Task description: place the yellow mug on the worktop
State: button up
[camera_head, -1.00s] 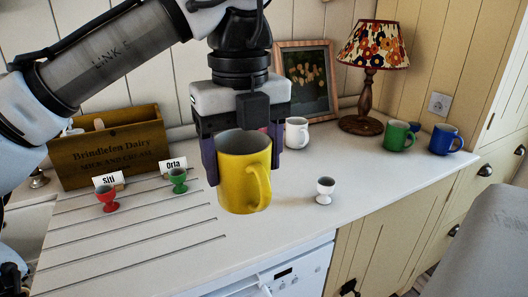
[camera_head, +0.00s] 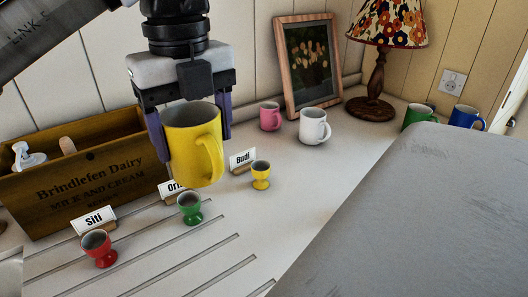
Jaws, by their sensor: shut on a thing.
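The yellow mug (camera_head: 190,150) is upright between the two fingers of my gripper (camera_head: 195,146), which is shut on it. Its handle points to the right and towards the camera. The mug appears to hang above the white worktop (camera_head: 300,185), and I see no contact beneath it. It hides part of a name card behind it.
Red (camera_head: 98,248), green (camera_head: 190,208) and yellow (camera_head: 261,175) egg cups stand by name cards. A wooden crate (camera_head: 85,180) is at left. Pink (camera_head: 270,116) and white (camera_head: 313,127) mugs stand behind. A grey surface (camera_head: 420,220) hides the lower right.

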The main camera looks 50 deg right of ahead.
aim_at(202, 177)
notch_tip(202, 177, down, 20)
jog(key=shift+s+b, duration=0.1)
jog(key=shift+b, duration=1.15)
jog(key=shift+f, duration=0.15)
jog(key=o, duration=1.2)
notch_tip(202, 177, up, 12)
jog(key=shift+r+p, duration=0.2)
jog(key=shift+p, duration=0.15)
